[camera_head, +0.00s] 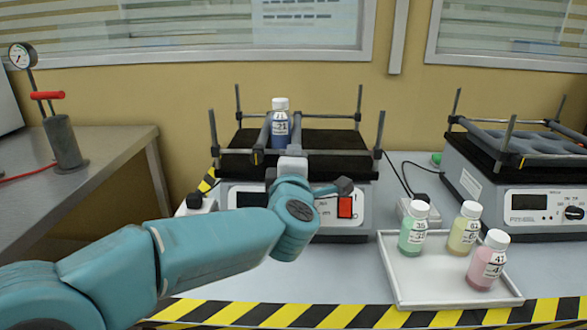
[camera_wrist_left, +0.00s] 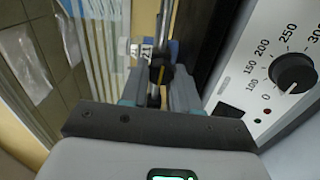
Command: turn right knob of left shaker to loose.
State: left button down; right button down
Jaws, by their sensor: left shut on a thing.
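The left shaker (camera_head: 335,163) stands on the bench with a black platform and corner posts. A white-capped bottle of blue liquid (camera_head: 281,128) stands between its two grey clamp bars. The left knob (camera_head: 258,157) is dark with a yellow mark at the near end of the left bar. My left gripper (camera_head: 292,152) is at the near end of the right bar and hides the right knob in the head view. In the left wrist view its fingers (camera_wrist_left: 157,92) are shut on the dark right knob (camera_wrist_left: 156,70), which shows a yellow mark. My right gripper is not in view.
A white tray (camera_head: 400,285) with green, yellow and pink bottles lies front right. A second shaker (camera_head: 490,185) stands at the right. The left shaker's black dial (camera_wrist_left: 293,74) is beside my gripper in the wrist view. A gauge pump (camera_head: 65,143) stands on the left table.

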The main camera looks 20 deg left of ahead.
pick_arm(q)
jog(key=shift+n, duration=0.4)
jog(key=c, duration=0.8)
grip_release()
jog(key=shift+c, duration=0.2)
jog(key=p+v, duration=0.1)
jog(key=v, duration=1.5)
jog(key=shift+s, duration=0.15)
jog(key=shift+s+d, duration=0.1)
